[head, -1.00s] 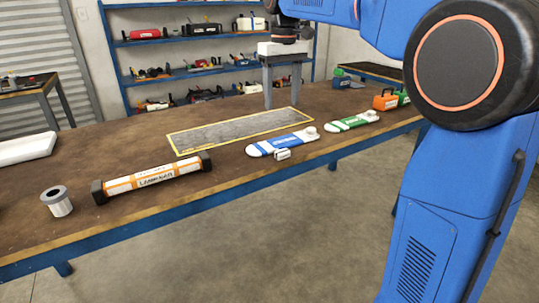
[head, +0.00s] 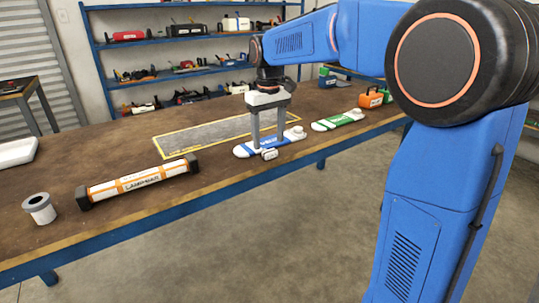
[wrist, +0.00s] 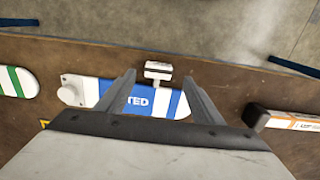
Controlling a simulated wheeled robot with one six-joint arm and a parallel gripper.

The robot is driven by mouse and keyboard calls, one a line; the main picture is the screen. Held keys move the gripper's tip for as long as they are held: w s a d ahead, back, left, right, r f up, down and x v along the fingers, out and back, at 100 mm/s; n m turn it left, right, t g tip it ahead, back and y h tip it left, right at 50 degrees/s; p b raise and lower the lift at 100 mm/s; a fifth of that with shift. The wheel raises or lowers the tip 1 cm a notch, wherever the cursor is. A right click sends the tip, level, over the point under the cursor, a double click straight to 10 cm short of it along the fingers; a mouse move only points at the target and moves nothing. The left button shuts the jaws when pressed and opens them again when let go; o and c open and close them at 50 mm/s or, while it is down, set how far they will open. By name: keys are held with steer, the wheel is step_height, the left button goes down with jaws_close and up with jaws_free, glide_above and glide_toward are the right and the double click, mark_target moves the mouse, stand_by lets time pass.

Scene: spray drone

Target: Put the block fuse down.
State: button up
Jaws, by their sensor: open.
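A small white block (head: 269,154), which I take for the block fuse, rests at the near edge of a blue-and-white striped board (head: 243,150) on the bench. In the wrist view the block (wrist: 158,70) shows its white faces and a short stub toward the board (wrist: 90,94). My gripper (head: 268,144) points down over the board, fingers apart. In the wrist view the open fingers (wrist: 158,78) are to either side of the block's line, with nothing held between them. Whether the fingertips touch the board is unclear.
A yellow-edged grey mat (head: 205,134) lies behind the board. A green-and-white board (head: 338,120) is to the right, with an orange case (head: 372,99) beyond. The bench front edge is close.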

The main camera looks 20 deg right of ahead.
mark_target(270, 151)
step_height(270, 151, down, 4)
steer(key=shift+d+f, duration=0.1)
steer(key=shift+d, duration=0.05)
steer(key=c, duration=1.2)
step_height(270, 151, up, 10)
steer(key=shift+r, duration=0.1)
